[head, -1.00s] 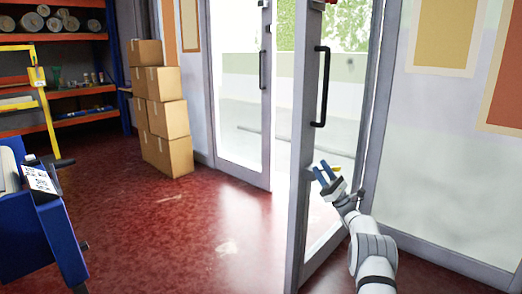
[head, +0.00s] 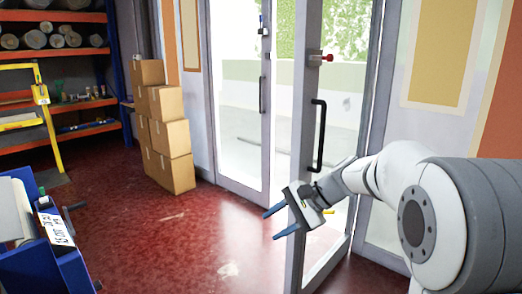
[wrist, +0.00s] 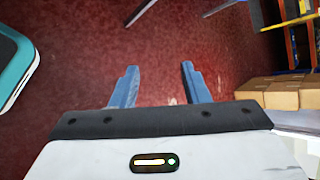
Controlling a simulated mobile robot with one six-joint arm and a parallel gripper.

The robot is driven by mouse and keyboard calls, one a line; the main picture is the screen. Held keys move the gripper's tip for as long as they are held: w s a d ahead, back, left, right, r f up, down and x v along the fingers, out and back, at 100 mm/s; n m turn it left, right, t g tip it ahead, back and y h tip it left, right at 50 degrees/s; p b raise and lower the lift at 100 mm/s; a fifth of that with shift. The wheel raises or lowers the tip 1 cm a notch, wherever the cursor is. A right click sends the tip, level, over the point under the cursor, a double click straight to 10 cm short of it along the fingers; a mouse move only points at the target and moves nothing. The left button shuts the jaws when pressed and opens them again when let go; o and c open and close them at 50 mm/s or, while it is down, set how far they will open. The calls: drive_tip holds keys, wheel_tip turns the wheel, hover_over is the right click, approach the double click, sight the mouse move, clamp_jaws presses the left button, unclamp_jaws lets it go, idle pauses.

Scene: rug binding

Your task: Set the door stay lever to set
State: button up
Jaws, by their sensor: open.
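A small lever with a red knob (head: 327,58) is mounted high on the edge of the open glass door (head: 304,130), above its black pull handle (head: 319,136). It looks like the door stay lever; its set mark cannot be read. My gripper (head: 270,226) is open and empty, in front of the lower part of that door. Its blue fingers point left, well below the lever and apart from it. In the wrist view the two fingers (wrist: 159,70) are spread over red floor, with nothing between them. The lever is not in the wrist view.
A second glass door (head: 237,110) with its own handle stands to the left. Stacked cardboard boxes (head: 168,135) stand by the wall, beside shelves of rolls (head: 55,40). A blue machine (head: 45,240) is at lower left. The red floor (head: 150,235) between is mostly clear.

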drive_tip(key=s+d+r+n+h+p, duration=0.1)
drive_tip(key=s+d+n+h+p, duration=0.2)
drive_tip(key=s, duration=0.4)
drive_tip(key=s+d+r+n+h+p, duration=0.1)
drive_tip(key=s+d+n+h+p, duration=0.2)
drive_tip(key=s, duration=0.5)
drive_tip(key=s+d+r+n+t+h+p, duration=0.1)
drive_tip(key=s+d+n+h+p, duration=0.2)
drive_tip(key=s+d, duration=0.2)
drive_tip(key=s, duration=0.2)
drive_tip(key=shift+s+r+h+p, duration=0.25)
drive_tip(key=shift+s+h+p, duration=0.05)
drive_tip(key=shift+s+p, duration=0.1)
